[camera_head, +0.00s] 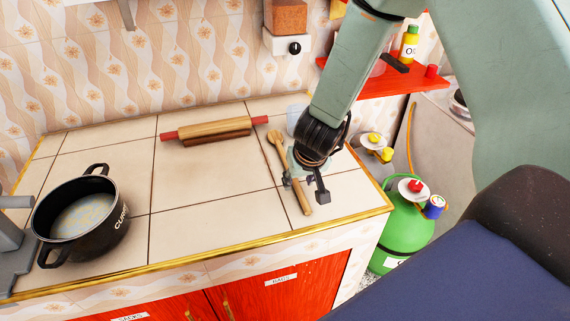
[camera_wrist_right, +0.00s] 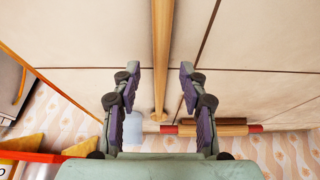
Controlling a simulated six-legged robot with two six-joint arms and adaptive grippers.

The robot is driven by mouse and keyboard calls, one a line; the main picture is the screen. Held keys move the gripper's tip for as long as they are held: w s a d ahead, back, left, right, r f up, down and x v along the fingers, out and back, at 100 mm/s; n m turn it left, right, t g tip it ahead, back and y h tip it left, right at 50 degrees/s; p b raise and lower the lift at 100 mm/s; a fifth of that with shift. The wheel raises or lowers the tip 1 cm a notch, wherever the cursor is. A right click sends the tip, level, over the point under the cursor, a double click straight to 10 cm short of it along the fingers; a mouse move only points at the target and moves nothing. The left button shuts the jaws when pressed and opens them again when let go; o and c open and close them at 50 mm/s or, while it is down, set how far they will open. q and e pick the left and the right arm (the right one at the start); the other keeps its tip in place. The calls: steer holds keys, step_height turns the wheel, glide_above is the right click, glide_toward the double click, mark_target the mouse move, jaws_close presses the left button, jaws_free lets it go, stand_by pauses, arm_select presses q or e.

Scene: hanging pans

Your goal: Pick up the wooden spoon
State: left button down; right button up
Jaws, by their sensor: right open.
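The wooden spoon (camera_head: 276,150) lies on the tiled counter (camera_head: 205,222), right of the rolling pin, with its handle toward the front edge. My right gripper (camera_head: 305,188) is open, pointing down over the spoon's handle, and hides part of it. In the right wrist view the spoon (camera_wrist_right: 162,35) runs lengthwise between the two spread fingers of the right gripper (camera_wrist_right: 160,72). A gap shows on each side, and no finger visibly touches it.
A rolling pin (camera_head: 205,130) with red handles lies behind. A black pot (camera_head: 80,222) stands at the left; a grey piece is cut off at the left edge. A green gas bottle (camera_head: 402,238) stands right of the counter, below a red shelf (camera_head: 385,83). The counter's middle is clear.

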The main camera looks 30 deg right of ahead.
steer(key=shift+x, duration=1.05)
steer(key=shift+s+a+r, duration=0.1)
steer(key=shift+s+r, duration=0.15)
steer(key=shift+r, duration=0.15)
steer(key=shift+s, duration=0.1)
steer(key=shift+c, duration=0.8)
steer(key=shift+w+f, duration=0.2)
steer(key=shift+w, duration=0.2)
steer(key=c, duration=0.6)
steer(key=shift+s, duration=0.1)
jaws_close()
steer(key=shift+s+r, duration=0.2)
